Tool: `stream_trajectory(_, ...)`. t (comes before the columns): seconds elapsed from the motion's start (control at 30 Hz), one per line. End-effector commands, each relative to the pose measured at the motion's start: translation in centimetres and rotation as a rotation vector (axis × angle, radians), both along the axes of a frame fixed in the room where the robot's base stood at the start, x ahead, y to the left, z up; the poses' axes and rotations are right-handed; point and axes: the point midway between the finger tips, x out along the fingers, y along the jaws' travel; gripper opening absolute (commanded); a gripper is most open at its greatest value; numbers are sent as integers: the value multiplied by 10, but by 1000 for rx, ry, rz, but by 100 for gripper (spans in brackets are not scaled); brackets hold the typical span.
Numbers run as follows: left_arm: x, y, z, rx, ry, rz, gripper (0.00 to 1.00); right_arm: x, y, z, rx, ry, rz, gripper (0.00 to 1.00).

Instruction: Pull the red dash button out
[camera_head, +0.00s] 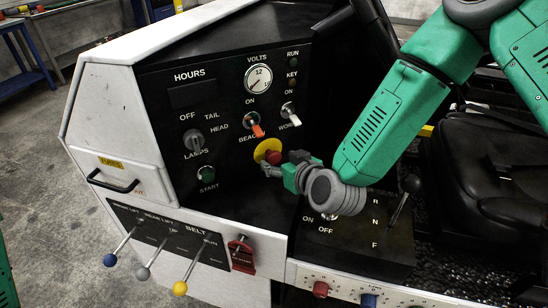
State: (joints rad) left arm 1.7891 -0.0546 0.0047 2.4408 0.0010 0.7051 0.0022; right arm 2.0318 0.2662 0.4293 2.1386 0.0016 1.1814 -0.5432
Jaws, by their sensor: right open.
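The red dash button (273,157) sits on a round yellow plate (263,147) low on the black dash panel (230,160). My right gripper (279,164) is at the button, with its fingers open beside the button's near side. It hides part of the button, and I cannot tell whether the fingers touch it. My left gripper is not in view; only a bit of green shows at the left edge.
An orange-tipped switch (256,129) and a white-tipped switch (290,115) stick out just above the button. A green start button (206,174) is to the left. A gear lever (405,200) and black seat (485,160) are to the right. Several ball-topped levers, one with a yellow knob (180,288), stand below.

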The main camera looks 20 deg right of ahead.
Motion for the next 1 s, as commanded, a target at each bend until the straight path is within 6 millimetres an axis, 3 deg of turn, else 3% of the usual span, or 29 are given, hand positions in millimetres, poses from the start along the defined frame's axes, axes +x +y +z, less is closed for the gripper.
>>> stream_trajectory(0.2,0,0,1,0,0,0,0,20,8,-8,-2,1,0,56)
stream_trajectory(0.53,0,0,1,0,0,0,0,24,8,-10,-2,1,1,56)
stream_trajectory(0.57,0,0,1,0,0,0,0,24,7,-10,-2,1,1,52)
stream_trajectory(0.7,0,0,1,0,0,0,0,24,7,-10,0,0,3,3)
stream_trajectory(0.87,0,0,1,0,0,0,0,22,7,-10,-1,2,3,0)
stream_trajectory(1.0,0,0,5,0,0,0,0,9,5,-10,-5,4,2,0)
